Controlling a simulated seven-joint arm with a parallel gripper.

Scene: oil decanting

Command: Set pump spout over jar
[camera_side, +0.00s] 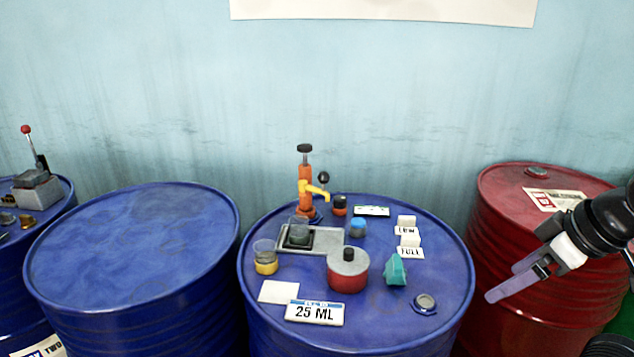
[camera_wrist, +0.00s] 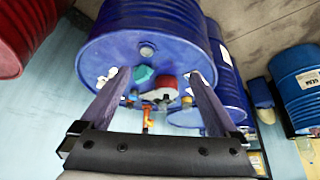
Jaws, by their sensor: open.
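The orange pump (camera_side: 305,180) with a black knob stands at the back of the middle blue drum. Its yellow spout (camera_side: 316,190) points to the right and forward; whether it lies above a jar I cannot tell. A clear jar (camera_side: 298,230) stands on a grey tray (camera_side: 325,233) in front of the pump. A second clear jar (camera_side: 265,258) with yellow liquid stands left of the tray. My gripper (camera_side: 505,282) is open and empty, right of the drum and well away from the pump. In the wrist view my gripper (camera_wrist: 155,76) faces the drum top, with the pump (camera_wrist: 146,120) beyond.
A red pot (camera_side: 348,275), a teal block (camera_side: 396,272), small capped containers (camera_side: 358,228) and a "25 ML" sign (camera_side: 315,312) share the drum top. A bare blue drum (camera_side: 130,240) is left. A red drum (camera_side: 540,190) stands right, behind my gripper.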

